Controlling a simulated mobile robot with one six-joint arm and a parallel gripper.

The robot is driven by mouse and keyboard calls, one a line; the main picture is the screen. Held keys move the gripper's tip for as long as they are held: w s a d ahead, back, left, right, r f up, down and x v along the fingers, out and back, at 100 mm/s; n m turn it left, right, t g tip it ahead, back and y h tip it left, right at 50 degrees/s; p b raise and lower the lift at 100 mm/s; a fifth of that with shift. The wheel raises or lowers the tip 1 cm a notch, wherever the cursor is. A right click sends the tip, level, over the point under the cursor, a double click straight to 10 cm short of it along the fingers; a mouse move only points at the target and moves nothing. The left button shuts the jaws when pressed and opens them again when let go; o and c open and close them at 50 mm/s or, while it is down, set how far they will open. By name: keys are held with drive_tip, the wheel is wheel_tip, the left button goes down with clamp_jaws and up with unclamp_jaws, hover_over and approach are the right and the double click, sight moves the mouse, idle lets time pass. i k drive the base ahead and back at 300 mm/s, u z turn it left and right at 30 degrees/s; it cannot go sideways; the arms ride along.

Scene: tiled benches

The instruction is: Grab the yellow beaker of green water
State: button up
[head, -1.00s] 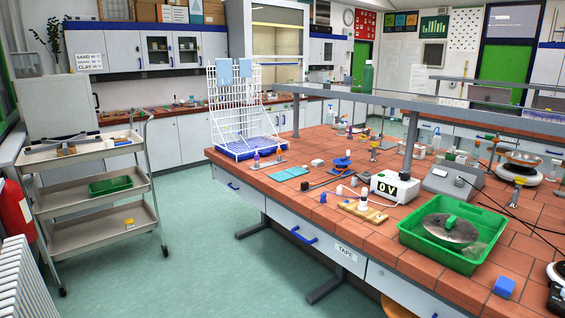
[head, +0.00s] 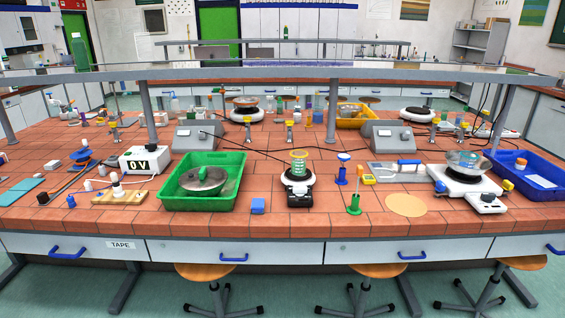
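A clear beaker with a yellow rim and green contents (head: 299,164) stands upright on a small black-and-white device (head: 299,187) near the front middle of the tiled bench. Its finer detail is too small to tell. My gripper is not in view.
A green tray (head: 235,194) holding a round metal pan stands left of the beaker. A raised shelf (head: 290,72) spans the bench. Stools (head: 378,269) stand in front.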

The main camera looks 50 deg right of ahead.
sight(298, 157)
drive_tip(key=u, duration=1.3)
drive_tip(key=k, duration=0.1)
drive_tip(key=z, duration=2.95)
drive_tip(key=i, duration=0.6)
drive_tip(key=z, duration=0.05)
drive_tip(key=k, duration=0.6)
